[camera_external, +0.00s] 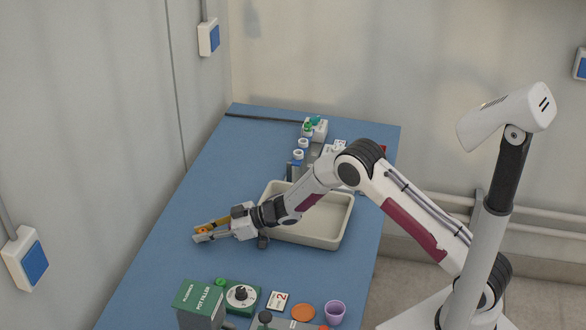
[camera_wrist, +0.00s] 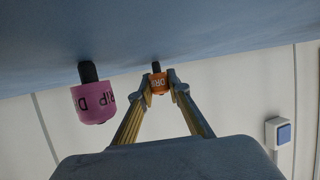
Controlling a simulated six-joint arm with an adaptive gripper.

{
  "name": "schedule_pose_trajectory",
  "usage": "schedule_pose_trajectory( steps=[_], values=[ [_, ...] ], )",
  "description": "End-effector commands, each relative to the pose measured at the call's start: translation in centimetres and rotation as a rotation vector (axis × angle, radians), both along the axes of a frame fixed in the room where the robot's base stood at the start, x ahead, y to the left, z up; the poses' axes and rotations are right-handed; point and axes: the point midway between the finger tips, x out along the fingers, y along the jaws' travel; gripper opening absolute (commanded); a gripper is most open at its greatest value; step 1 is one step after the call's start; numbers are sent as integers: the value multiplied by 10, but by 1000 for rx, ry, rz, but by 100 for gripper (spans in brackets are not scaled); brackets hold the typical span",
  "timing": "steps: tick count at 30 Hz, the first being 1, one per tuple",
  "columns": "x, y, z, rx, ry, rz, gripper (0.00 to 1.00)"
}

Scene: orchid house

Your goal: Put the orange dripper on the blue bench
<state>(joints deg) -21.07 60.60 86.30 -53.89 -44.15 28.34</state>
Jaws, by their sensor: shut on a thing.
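The orange dripper (camera_wrist: 159,82) is between my fingertips (camera_wrist: 160,82) in the wrist view, with its black tip toward the bench. My gripper (camera_external: 203,233) is shut on it. In the external view only a small orange patch of the dripper (camera_external: 203,230) shows between the fingers. My gripper is low over the left part of the blue bench (camera_external: 165,262). The bench fills the top of the wrist view (camera_wrist: 215,35), which looks upside down. I cannot tell whether the dripper touches the bench.
A pink dripper (camera_wrist: 93,103) is left of my fingers in the wrist view. A cream tray (camera_external: 345,222) lies under my forearm. A green pot-filler box (camera_external: 200,305), an orange disc (camera_external: 303,312) and a purple cup (camera_external: 335,311) stand near the front.

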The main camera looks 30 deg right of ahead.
Motion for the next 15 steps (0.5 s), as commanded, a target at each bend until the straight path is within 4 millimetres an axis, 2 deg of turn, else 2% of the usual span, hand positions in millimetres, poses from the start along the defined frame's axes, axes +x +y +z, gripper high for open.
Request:
schedule_pose_trajectory(
  steps=[1,8,9,10,11,15],
  values=[
    [-3,-1,-11,-8,7,2,6],
    [-3,-1,-15,-11,7,3,6],
    [-3,-1,-15,-11,6,3,22],
    [-3,-1,-15,-11,6,3,30],
    [-3,-1,-15,-11,6,3,34],
    [-3,-1,-15,-12,7,3,34]
  ],
)
